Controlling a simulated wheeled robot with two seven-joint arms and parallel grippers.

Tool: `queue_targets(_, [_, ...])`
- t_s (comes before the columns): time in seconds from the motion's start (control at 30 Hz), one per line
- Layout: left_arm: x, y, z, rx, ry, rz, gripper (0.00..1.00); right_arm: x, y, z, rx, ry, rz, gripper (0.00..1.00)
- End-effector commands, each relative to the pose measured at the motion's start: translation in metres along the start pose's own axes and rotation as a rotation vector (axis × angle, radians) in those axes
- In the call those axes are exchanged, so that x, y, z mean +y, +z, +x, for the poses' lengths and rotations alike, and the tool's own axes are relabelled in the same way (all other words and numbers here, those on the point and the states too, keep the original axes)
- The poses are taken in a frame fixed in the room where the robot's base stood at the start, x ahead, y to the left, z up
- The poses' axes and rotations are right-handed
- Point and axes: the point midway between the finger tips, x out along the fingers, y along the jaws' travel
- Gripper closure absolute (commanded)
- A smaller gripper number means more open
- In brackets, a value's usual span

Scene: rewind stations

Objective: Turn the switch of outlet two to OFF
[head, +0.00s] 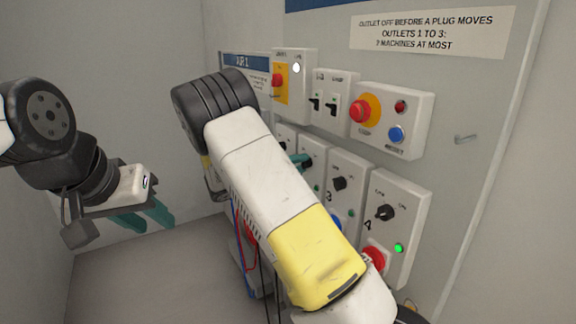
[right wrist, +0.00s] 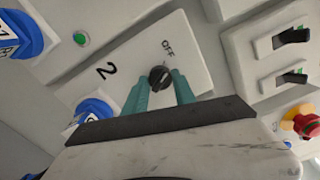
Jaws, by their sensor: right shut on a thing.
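Outlet two's box carries a black "2" and the word OFF in the right wrist view (right wrist: 195,60). Its black round switch (right wrist: 159,78) sits between the teal fingers of my right gripper (right wrist: 162,90), which is shut on it. The OFF mark is above the switch in that view. I cannot tell for sure which way the switch points. In the head view, outlet two's box (head: 316,147) is partly behind my right arm, with a teal fingertip (head: 303,159) at its switch. My left gripper (head: 148,218) hangs open and empty at the left, away from the panel.
Outlet three's box (head: 348,170) and outlet four's box (head: 410,200), with a lit green lamp, stand to the right. Above are two black switches (head: 324,103) and a red stop button (head: 360,111). Red and blue cables (head: 240,235) hang below.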

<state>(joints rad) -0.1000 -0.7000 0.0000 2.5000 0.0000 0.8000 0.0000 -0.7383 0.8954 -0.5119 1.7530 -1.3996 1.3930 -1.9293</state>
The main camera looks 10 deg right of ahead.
Motion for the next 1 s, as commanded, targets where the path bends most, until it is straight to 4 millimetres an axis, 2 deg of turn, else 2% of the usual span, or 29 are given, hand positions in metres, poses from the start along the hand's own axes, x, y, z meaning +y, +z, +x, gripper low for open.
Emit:
queue_targets(0.4, [0.0000, 0.0000, 0.0000, 0.000, 0.000, 0.000, 0.64, 0.0006, 0.0007, -0.0003, -0.002, 0.002, -0.244, 1.00])
queue_targets(1.0, [0.0000, 0.0000, 0.0000, 0.000, 0.000, 0.000, 0.64, 0.0009, 0.0007, -0.0005, -0.003, 0.002, -0.302, 1.00])
